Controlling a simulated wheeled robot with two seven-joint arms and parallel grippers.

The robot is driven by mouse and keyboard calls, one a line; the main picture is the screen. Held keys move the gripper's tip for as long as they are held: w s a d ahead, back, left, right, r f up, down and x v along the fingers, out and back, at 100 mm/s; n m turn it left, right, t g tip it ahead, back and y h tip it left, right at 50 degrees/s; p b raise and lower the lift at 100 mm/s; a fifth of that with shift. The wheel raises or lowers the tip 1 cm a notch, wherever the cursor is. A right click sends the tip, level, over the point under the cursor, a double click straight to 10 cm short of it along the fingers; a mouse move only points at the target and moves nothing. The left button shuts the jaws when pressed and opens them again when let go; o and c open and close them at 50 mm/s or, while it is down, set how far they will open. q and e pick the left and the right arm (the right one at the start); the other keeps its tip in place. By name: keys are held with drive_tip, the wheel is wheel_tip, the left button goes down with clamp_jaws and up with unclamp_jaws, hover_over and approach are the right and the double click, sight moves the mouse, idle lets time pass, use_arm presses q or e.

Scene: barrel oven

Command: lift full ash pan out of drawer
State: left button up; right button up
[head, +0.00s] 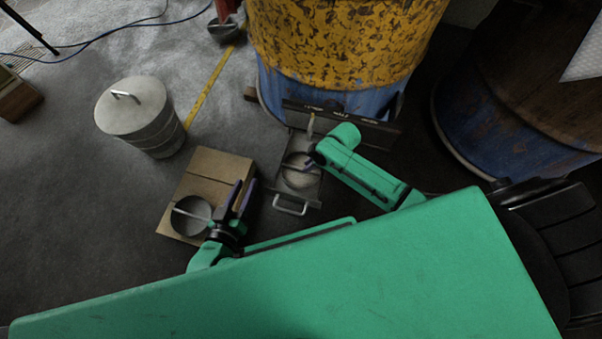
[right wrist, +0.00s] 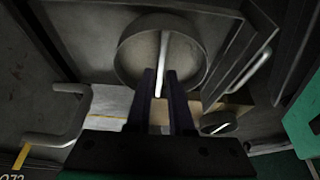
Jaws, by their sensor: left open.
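The full ash pan (head: 299,178) is a round metal pan with grey ash and a bar handle. It sits in the pulled-out drawer (head: 304,194) below the oven barrel. In the right wrist view the ash pan (right wrist: 133,52) is just beyond my fingertips. My right gripper (head: 313,157) is over the drawer. In its wrist view the fingers (right wrist: 163,82) are either side of the near end of the bar, with a narrow gap showing. My left gripper (head: 238,196) is open and empty beside a second, dark pan (head: 190,217) on the cardboard.
The cardboard sheet (head: 213,165) lies left of the drawer. A lidded metal bin (head: 135,108) stands further left. The yellow and blue oven barrel (head: 345,45) is behind the drawer, with a second barrel (head: 530,90) at right. Floor between bin and cardboard is clear.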

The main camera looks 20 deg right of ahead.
sight(301, 168)
drive_tip(key=shift+w+a+f+b, duration=0.2)
drive_tip(key=shift+a+f+b, duration=0.15)
drive_tip(key=shift+f+b, duration=0.2)
use_arm(q)
drive_tip(key=w+a+r+t, duration=0.1)
drive_tip(key=w+r+t, duration=0.2)
drive_tip(key=w+r, duration=0.35)
drive_tip(key=w+r+t, duration=0.3)
drive_tip(key=w+r, duration=0.1)
drive_tip(key=r, duration=0.5)
use_arm(e)
drive_tip(key=shift+w+a+f+b, duration=0.15)
drive_tip(key=shift+a+f+b, duration=0.15)
drive_tip(key=shift+f+b, duration=0.15)
drive_tip(key=shift+w+a+f+b, duration=0.1)
drive_tip(key=shift+a+f+b, duration=0.1)
drive_tip(key=shift+f+b, duration=0.3)
drive_tip(key=shift+w+a+f+b, duration=0.2)
drive_tip(key=shift+f+b, duration=0.2)
drive_tip(key=shift+f, duration=0.2)
use_arm(q)
wheel_tip(301, 168, up, 20)
drive_tip(key=a+m+t+h, duration=0.2)
drive_tip(key=t+h, duration=0.1)
drive_tip(key=t, duration=0.3)
drive_tip(key=shift+s+a+f, duration=0.15)
drive_tip(key=shift+f, duration=0.1)
use_arm(e)
clamp_jaws()
